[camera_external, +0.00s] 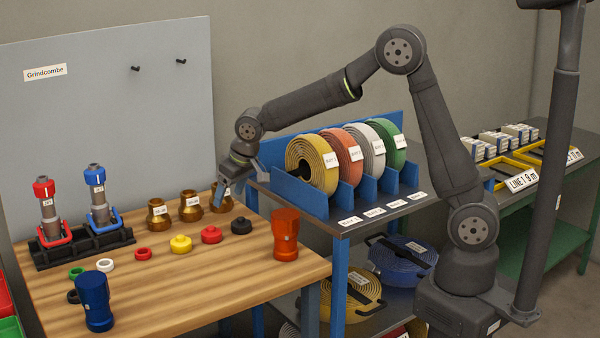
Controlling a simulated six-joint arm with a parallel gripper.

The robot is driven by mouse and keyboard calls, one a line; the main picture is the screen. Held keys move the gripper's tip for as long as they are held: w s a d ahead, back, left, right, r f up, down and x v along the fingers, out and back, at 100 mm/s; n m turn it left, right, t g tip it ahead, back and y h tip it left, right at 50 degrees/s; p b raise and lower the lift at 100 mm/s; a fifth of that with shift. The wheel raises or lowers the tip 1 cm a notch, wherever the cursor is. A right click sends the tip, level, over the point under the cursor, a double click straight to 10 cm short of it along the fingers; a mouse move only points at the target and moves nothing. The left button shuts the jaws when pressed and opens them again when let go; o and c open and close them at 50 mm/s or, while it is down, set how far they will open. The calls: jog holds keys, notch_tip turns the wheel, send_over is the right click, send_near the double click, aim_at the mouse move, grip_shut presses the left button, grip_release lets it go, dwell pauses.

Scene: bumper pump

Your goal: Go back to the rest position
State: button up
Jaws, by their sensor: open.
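My gripper (222,192) is open and points down over the right rear of the wooden workbench (200,290). Its fingertips are at the rightmost of three brass fittings (221,200) and partly cover it; I cannot tell whether they touch it. The other two brass fittings, the middle one (191,208) and the left one (158,216), stand upright beside it. My arm reaches left from its base at the right, with the elbow high.
A blue rack with coiled hoses (312,165) stands close right of my gripper. An orange fitting (285,236), yellow (180,244), red (211,235) and black caps (241,226) stand in front. Two nozzles sit in a black holder (82,247). A blue fitting (95,302) stands front left.

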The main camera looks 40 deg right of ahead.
jog(key=d+r, duration=0.2)
jog(key=r, duration=0.8)
jog(key=d+r, duration=0.3)
jog(key=r, duration=0.6)
jog(key=w+d+m, duration=0.2)
jog(key=w+d, duration=0.1)
jog(key=d, duration=0.7)
jog(key=w+d+m+h, duration=0.1)
jog(key=w+d+m, duration=0.1)
jog(key=d, duration=0.9)
jog(key=shift+w+r+t+h, duration=0.3)
jog(key=shift+w+r, duration=0.1)
jog(key=shift+w, duration=0.05)
